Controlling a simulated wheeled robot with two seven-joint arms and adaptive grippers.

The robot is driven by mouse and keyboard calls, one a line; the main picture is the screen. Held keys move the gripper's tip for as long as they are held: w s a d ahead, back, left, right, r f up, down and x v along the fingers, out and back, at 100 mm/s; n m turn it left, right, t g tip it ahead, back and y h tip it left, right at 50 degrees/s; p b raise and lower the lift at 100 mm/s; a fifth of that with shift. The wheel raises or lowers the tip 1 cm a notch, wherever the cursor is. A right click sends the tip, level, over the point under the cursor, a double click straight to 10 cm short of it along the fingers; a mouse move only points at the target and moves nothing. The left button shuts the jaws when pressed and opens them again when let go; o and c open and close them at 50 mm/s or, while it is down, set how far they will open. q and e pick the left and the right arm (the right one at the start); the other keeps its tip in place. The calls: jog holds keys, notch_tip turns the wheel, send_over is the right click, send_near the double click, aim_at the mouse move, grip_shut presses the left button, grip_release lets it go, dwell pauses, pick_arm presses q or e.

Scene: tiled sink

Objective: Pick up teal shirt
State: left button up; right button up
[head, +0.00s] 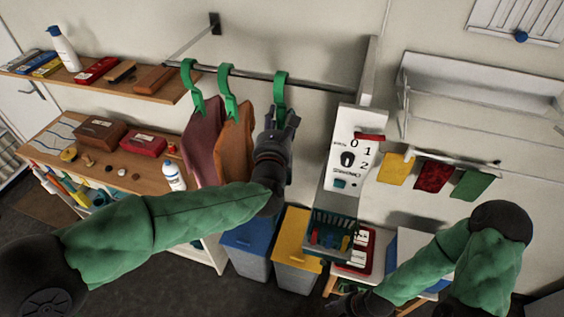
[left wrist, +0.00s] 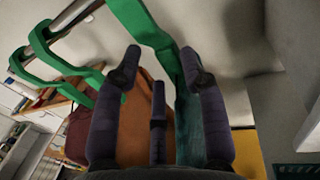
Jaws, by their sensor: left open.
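The teal shirt (left wrist: 187,125) hangs from a green hanger (left wrist: 142,25) and shows between the fingers of my left gripper (left wrist: 168,85) in the left wrist view. In the head view the shirt is hidden behind my left gripper (head: 280,120), which is raised just below the rightmost green hanger (head: 280,84). The left fingers are spread around the shirt's upper part; whether they touch it I cannot tell. My right gripper (head: 358,303) is low at the bottom of the head view, partly cut off, its fingers unclear.
An orange shirt (head: 236,143) and a maroon shirt (head: 203,140) hang left of my left gripper on the metal rail (head: 318,83). A white dial panel (head: 350,150) stands close on the right. Blue (head: 248,262) and yellow (head: 290,262) bins are below.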

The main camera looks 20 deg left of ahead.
pick_arm(q)
jog(key=shift+w+a, duration=0.15)
jog(key=shift+w, duration=0.65)
jog(key=shift+w+a+f, duration=0.1)
jog(key=shift+w, duration=0.3)
jog(key=shift+w+a+f+p, duration=0.15)
jog(key=shift+w+p, duration=0.35)
jog(key=shift+w, duration=0.6)
jog(key=shift+w+a+f+p, duration=0.15)
jog(key=shift+w+p, duration=0.3)
jog(key=shift+w, duration=0.6)
jog(key=shift+r, duration=0.1)
